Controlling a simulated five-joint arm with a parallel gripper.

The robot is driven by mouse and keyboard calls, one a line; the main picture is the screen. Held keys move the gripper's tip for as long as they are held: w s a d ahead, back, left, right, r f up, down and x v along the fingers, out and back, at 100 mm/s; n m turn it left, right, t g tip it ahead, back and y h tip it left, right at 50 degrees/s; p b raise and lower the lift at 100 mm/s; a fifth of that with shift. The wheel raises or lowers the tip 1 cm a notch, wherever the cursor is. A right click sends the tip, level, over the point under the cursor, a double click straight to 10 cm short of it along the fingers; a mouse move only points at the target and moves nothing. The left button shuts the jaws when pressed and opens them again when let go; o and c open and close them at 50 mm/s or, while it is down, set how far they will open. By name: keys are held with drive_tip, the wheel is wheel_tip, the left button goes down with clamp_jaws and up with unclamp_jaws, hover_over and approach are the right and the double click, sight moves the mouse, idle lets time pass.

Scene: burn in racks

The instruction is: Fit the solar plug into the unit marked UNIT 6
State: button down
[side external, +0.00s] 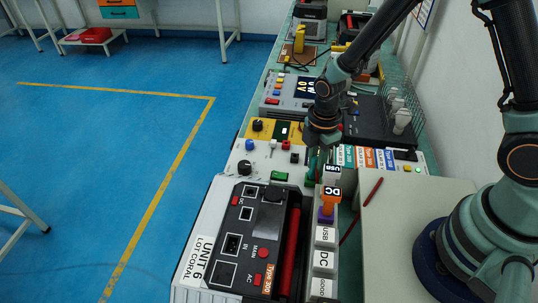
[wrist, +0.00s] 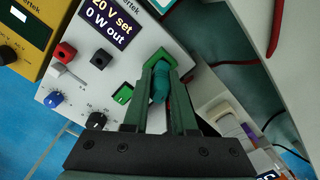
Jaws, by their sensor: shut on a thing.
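My gripper (side external: 317,168) points down beside the white bench supply, behind the label strip. In the wrist view its fingers (wrist: 164,68) are closed on a teal plug-like piece (wrist: 160,85); its marking cannot be read. The unit marked UNIT 6 (side external: 226,240) lies in the front of the side view, with a black panel of sockets labelled DC, IN and AC, and a red handle (side external: 289,252). My gripper is beyond the unit's far end, apart from it. The held piece's lower end is hidden in the side view.
The white supply (wrist: 75,92) has knobs, terminals and a green switch near my fingers. An orange plug (side external: 329,202) stands in the label strip (side external: 324,247) right of the unit. More instruments line the bench behind.

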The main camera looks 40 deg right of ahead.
drive_tip(key=shift+r, duration=0.15)
drive_tip(key=shift+r, duration=0.9)
wheel_tip(320, 180, up, 18)
drive_tip(key=s+a+n, duration=0.4)
drive_tip(key=a+n, duration=0.3)
drive_tip(key=a, duration=0.7)
drive_tip(key=s+a+n, duration=0.4)
drive_tip(key=a+n, duration=0.3)
drive_tip(key=a, duration=0.7)
drive_tip(key=f, duration=0.4)
drive_tip(key=shift+d+f, duration=0.35)
drive_tip(key=shift+d, duration=0.05)
drive_tip(key=shift+m, duration=0.3)
